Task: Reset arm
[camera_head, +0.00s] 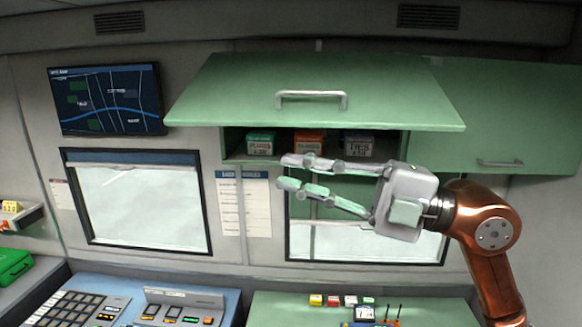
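My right gripper (284,173) is raised in front of the open overhead cabinet, below its lifted green door (400,95). Its two fingers point left and stand apart with nothing between them. The copper-coloured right arm comes in from the lower right. The fingers overlap the lower edge of the cabinet opening in the picture; I see no clear contact. My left gripper is not in view.
The cabinet holds labelled boxes, among them a green one (261,146), an orange one (308,146) and a dark one (358,146). A closed green cabinet (500,120) is at right. A console (150,290) and a green counter (275,310) lie below.

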